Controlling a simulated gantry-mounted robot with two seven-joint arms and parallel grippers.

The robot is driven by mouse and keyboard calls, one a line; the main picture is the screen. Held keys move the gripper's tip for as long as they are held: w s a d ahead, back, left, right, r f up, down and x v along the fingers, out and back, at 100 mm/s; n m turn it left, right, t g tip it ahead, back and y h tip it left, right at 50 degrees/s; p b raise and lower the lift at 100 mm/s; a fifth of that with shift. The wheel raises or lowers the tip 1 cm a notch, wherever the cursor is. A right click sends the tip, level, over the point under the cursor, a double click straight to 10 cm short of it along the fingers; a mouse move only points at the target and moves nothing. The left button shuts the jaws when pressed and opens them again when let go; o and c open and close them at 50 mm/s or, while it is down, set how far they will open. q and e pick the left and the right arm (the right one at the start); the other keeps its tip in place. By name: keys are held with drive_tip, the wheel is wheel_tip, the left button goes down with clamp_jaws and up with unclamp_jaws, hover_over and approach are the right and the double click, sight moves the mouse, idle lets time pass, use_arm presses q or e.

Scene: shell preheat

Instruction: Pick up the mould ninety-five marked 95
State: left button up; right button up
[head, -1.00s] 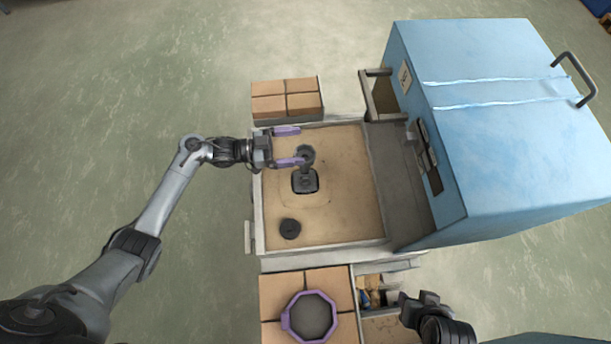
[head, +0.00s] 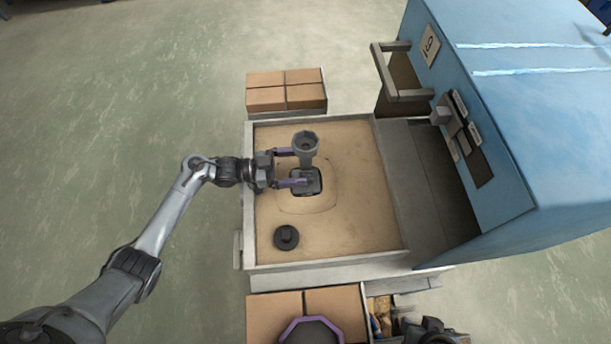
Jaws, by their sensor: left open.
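A dark grey piece with a flared cup (head: 306,143) on a stem above a dark square base (head: 318,181) stands in the sand-coloured tray (head: 330,258). It looks like the mould; I cannot read a 95 on it. My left gripper (head: 289,168) is open and comes in from the left at the piece's stem. My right gripper (head: 432,329) barely shows at the bottom edge.
A black round disc (head: 286,238) lies in the tray's near left. A blue furnace (head: 540,110) with a handled door stands right of the tray. Tan blocks (head: 285,92) lie behind and in front. A purple ring (head: 308,323) sits on the front blocks. The tray's right side is clear.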

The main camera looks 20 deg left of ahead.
sight(312, 164)
use_arm(q)
drive_tip(key=shift+x, duration=2.45)
drive_tip(key=c, duration=1.3)
drive_tip(key=shift+c, duration=0.4)
drive_tip(key=shift+r, duration=0.1)
